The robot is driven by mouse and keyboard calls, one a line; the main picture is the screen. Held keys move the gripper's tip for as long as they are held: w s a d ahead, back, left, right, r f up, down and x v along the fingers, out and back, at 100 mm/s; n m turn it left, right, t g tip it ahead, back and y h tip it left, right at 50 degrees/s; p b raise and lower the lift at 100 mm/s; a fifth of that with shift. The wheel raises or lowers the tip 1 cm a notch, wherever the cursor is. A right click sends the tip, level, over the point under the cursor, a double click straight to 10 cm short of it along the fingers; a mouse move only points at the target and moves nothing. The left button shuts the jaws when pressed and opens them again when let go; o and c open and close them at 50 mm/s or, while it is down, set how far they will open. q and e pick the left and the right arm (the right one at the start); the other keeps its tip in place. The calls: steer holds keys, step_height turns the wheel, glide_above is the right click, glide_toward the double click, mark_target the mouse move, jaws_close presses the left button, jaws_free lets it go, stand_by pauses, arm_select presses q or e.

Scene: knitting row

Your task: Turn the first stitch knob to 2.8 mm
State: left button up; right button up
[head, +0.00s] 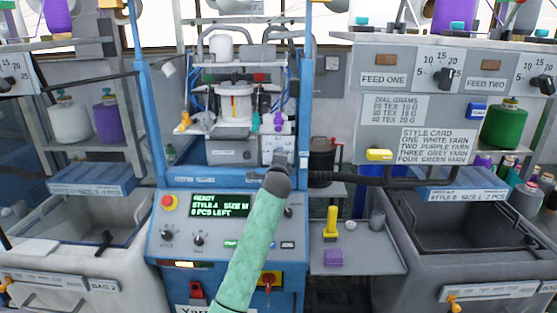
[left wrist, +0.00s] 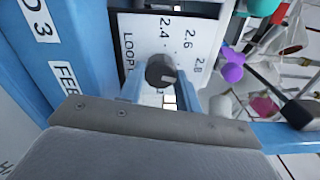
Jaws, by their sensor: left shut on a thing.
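The stitch knob (left wrist: 158,68) is dark and round, on a white dial plate (left wrist: 140,30) with the marks 2.4, 2.6 and 2.8 and lettering that begins "LOOP". A pale mark shows on the knob's lower right side, near the 2.8 side; its exact reading is too small to tell. My left gripper (left wrist: 160,98) is shut on the knob, one finger on each side. In the head view my left gripper (head: 283,162) is at the small white plate (head: 279,144) on the blue machine. The gripper hides the knob there. My right gripper is not in view.
A purple knob (left wrist: 232,72) and a teal one (left wrist: 262,7) sit close right of the dial. The machine's display (head: 220,205) reads READY, STYLE A, SIZE M. Bins (head: 75,225) stand on both sides. A side shelf (head: 375,262) holds a yellow-handled tool (head: 331,222).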

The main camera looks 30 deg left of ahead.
arm_select(q)
steer(key=shift+f+n, duration=0.1)
steer(key=shift+n, duration=0.7)
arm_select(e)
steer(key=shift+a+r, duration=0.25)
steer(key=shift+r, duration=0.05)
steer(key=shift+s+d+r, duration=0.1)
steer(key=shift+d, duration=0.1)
